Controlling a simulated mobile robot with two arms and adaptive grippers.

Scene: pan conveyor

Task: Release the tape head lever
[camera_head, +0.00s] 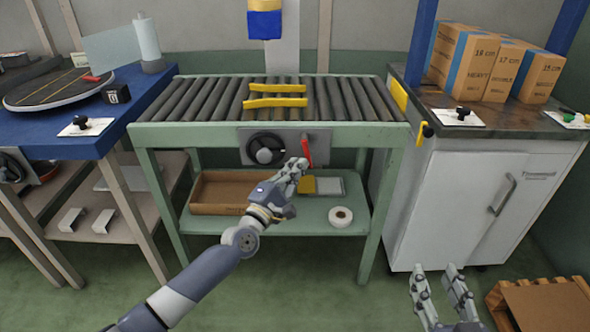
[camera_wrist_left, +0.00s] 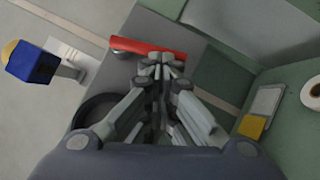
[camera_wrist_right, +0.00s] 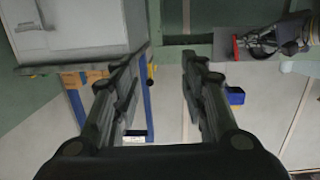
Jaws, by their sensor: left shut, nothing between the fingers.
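The red lever (camera_head: 306,150) hangs on a grey panel (camera_head: 252,135) on the front of the roller conveyor, right of a black handwheel (camera_head: 266,149). In the left wrist view the red lever (camera_wrist_left: 148,46) lies across just beyond my fingertips. My left gripper (camera_head: 298,165) is shut and empty, with its tips at or very near the lever's lower end; I cannot tell whether they touch. The left gripper also shows in the left wrist view (camera_wrist_left: 161,62). My right gripper (camera_head: 438,274) is open and empty, low in front of the white cabinet; it also shows in the right wrist view (camera_wrist_right: 165,60).
Yellow guides (camera_head: 275,102) lie on the conveyor rollers (camera_head: 340,98). The shelf below holds a cardboard tray (camera_head: 215,208) and a white tape roll (camera_head: 341,216). A white cabinet (camera_head: 455,200) stands at right, a wooden pallet (camera_head: 545,300) on the floor, a blue table (camera_head: 60,140) at left.

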